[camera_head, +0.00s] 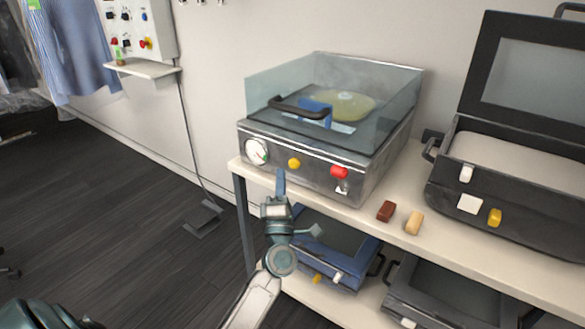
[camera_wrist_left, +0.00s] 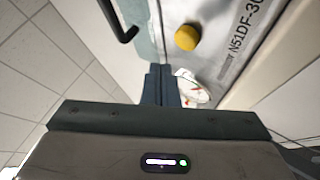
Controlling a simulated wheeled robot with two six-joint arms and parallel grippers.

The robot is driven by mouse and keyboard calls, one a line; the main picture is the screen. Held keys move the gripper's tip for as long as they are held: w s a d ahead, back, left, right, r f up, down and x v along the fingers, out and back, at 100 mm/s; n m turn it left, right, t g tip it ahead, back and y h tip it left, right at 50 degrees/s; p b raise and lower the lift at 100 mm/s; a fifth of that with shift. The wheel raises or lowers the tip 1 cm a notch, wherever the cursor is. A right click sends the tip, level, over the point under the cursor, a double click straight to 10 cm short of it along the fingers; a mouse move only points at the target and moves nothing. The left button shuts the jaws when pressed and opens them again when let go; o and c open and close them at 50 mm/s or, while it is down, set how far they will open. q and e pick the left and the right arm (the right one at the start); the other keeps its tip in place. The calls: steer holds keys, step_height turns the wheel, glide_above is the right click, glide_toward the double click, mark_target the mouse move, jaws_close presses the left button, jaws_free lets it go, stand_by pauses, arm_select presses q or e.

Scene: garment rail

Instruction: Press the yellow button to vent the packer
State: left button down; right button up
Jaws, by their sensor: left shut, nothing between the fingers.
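The packer (camera_head: 318,165) is a steel box with a clear lid (camera_head: 290,85), which is down. Its front has a white dial (camera_head: 257,150), a round yellow button (camera_head: 294,163) and a red switch (camera_head: 339,172). My left gripper (camera_head: 281,178) is shut and empty, its tips just below and left of the yellow button in the head view. In the left wrist view, the yellow button (camera_wrist_left: 186,38) stands clear of the shut fingers (camera_wrist_left: 160,80), and the dial (camera_wrist_left: 192,88) is partly hidden beside them. I see no contact with the button. My right gripper is not in view.
A brown block (camera_head: 386,211) and a tan block (camera_head: 413,222) lie on the bench right of the packer. An open black case (camera_head: 500,205) stands further right. A blue case (camera_head: 335,255) sits on the lower shelf. A control box (camera_head: 135,30) hangs on the wall.

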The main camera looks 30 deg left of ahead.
arm_select(q)
steer(key=shift+w+d, duration=0.1)
steer(key=shift+w, duration=0.85)
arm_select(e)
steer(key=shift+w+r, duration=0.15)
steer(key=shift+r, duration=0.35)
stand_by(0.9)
arm_select(q)
steer(key=shift+w, duration=0.45)
steer(key=shift+w, duration=0.35)
stand_by(0.5)
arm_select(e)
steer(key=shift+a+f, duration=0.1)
arm_select(q)
steer(key=shift+s, duration=0.8)
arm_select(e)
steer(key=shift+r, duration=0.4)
